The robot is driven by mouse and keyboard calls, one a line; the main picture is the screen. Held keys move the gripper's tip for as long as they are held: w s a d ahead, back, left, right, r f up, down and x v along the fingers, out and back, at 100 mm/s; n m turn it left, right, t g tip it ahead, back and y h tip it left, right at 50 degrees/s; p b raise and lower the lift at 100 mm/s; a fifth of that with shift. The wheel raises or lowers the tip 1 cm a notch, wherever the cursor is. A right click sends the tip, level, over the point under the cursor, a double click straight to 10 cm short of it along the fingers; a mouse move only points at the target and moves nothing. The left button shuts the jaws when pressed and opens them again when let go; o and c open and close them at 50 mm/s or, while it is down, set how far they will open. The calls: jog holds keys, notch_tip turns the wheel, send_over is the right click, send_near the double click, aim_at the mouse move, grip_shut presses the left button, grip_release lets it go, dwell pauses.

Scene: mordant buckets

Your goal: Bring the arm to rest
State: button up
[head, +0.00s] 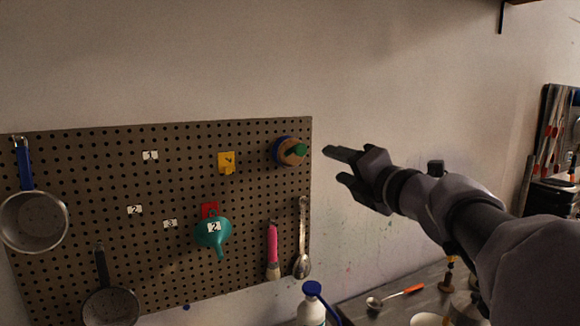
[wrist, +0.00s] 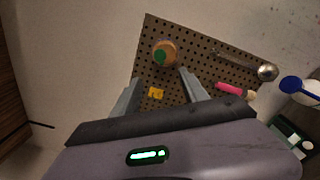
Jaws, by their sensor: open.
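My arm reaches in from the right of the head view, with my gripper (head: 343,166) held up just right of the pegboard (head: 120,185). The two fingers are apart with nothing between them. In the wrist view my gripper (wrist: 160,85) points toward the pegboard (wrist: 200,72), and its fingers overlap the board in the picture. A round item with a green knob (head: 291,151) hangs at the board's upper right, a little left of the fingertips in the head view and apart from them. It also shows in the wrist view (wrist: 165,53).
On the board hang a teal funnel (head: 212,236), a pink-handled tool (head: 273,250), a metal spoon (head: 302,245), a pot (head: 34,221) and a dark strainer (head: 110,306). A blue-capped bottle (head: 311,305) and an orange-handled ladle (head: 395,297) are below.

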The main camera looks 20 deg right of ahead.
jog(key=s, duration=0.2)
jog(key=shift+s, duration=0.3)
